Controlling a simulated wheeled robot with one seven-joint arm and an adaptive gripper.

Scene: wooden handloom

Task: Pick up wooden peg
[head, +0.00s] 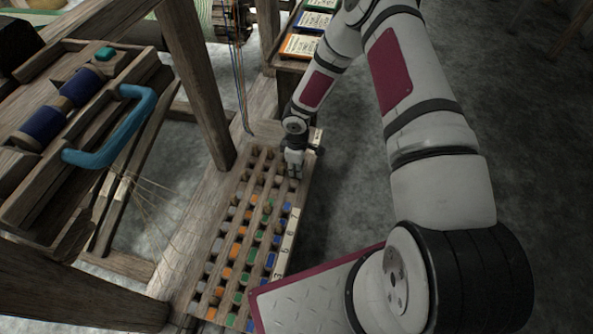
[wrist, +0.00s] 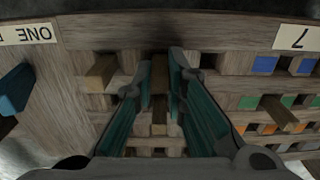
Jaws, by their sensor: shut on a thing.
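My gripper (head: 292,174) is over the far end of a slotted wooden peg board (head: 203,230). In the wrist view my gripper (wrist: 160,82) has its two teal fingers close together on a narrow wooden peg (wrist: 159,74). The peg stands between the fingers, over the board. I cannot tell whether its lower end is still in a hole. In the head view the held peg is hidden by the gripper. Another wooden peg (wrist: 101,73) stands just left of the fingers, and one more (wrist: 279,113) is to the right.
The board has rows of holes with blue, green and orange squares, and a "7" label (wrist: 296,38). A "ONE" label (wrist: 27,34) is at the left. A loom post (head: 197,80) rises left of the board.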

